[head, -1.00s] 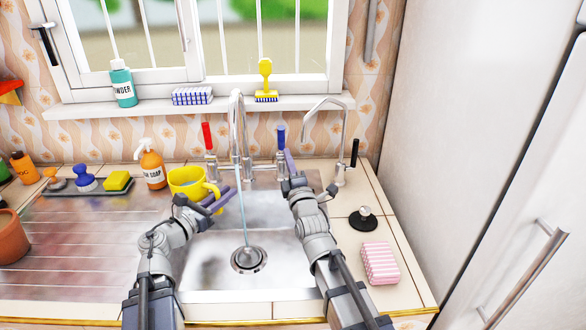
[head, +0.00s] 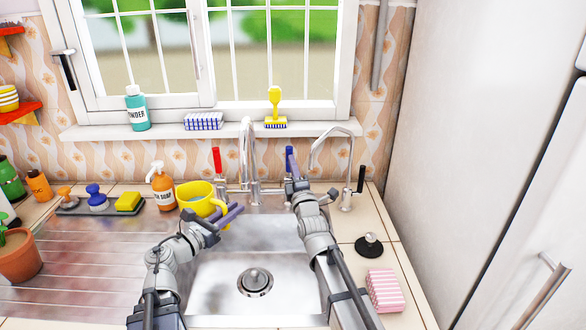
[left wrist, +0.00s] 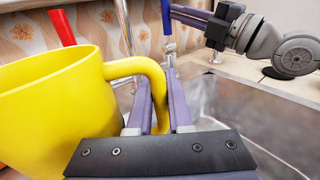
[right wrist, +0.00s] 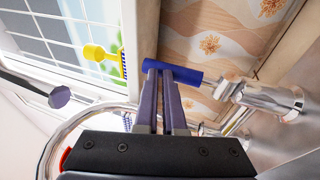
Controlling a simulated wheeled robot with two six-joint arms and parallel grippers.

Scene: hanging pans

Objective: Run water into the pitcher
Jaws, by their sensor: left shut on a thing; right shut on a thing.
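The yellow pitcher (head: 196,197) is held upright or nearly so above the left edge of the sink, left of the main faucet (head: 249,160). My left gripper (head: 226,213) is shut on its handle, which also shows between the fingers in the left wrist view (left wrist: 158,100). The pitcher is beside the spout, not visibly under it. My right gripper (head: 292,180) is shut at the blue tap handle (head: 290,160), which crosses its fingertips in the right wrist view (right wrist: 188,74). The red tap handle (head: 217,160) stands free. No water stream shows now. The pitcher's contents are unclear.
The sink (head: 222,283) is empty around its drain (head: 255,281). A slim second faucet (head: 335,140) stands right. A soap bottle (head: 161,188) is close behind the pitcher's left side. A black plug (head: 369,246) and pink sponge (head: 384,290) lie right.

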